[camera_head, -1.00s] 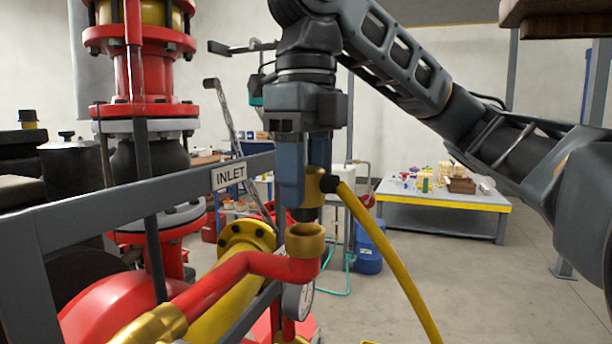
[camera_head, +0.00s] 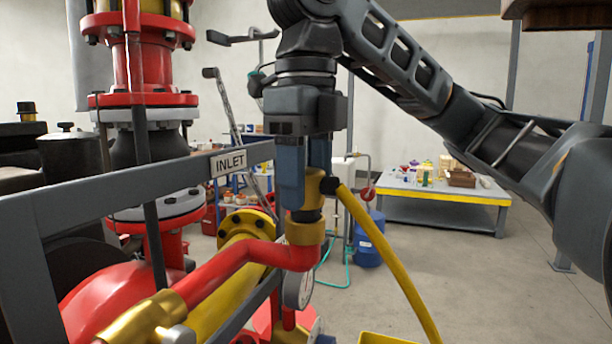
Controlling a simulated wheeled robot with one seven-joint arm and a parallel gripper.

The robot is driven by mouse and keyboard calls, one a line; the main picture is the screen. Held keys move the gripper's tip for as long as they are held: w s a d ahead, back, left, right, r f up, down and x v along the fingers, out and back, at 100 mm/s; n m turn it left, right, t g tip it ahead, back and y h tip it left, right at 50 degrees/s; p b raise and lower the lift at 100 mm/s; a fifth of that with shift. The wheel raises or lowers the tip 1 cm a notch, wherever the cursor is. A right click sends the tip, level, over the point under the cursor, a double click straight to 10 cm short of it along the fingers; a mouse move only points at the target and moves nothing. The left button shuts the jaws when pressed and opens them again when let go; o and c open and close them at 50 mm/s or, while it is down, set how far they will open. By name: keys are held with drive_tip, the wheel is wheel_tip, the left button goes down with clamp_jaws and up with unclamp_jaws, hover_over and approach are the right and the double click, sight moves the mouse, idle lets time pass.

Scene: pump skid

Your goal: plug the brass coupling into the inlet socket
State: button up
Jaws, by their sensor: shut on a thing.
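My gripper (camera_head: 305,185) points straight down and is shut on the brass coupling (camera_head: 314,190). The coupling is upright, with a yellow hose (camera_head: 385,255) leaving its right side through a dark fitting. The inlet socket (camera_head: 305,232) is a brass cup facing up on the end of a red elbow pipe (camera_head: 235,257). The coupling's dark lower end is directly above the socket and meets its rim in the picture. I cannot tell how far it sits inside. The gripper's fingers hide part of the coupling.
An INLET sign (camera_head: 229,162) is on the grey frame rail (camera_head: 120,193) left of the gripper. A pressure gauge (camera_head: 299,287) is below the socket. A yellow flanged pipe (camera_head: 240,240) runs behind the red pipe. A table (camera_head: 440,196) with small items stands at the back right.

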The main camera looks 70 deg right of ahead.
drive_tip(key=shift+f+b, duration=0.3)
drive_tip(key=shift+f, duration=0.45)
drive_tip(key=o, duration=1.2)
drive_tip(key=shift+o, duration=0.2)
drive_tip(key=shift+r, duration=0.1)
wheel_tip(320, 180, up, 8)
drive_tip(key=shift+f, duration=0.2)
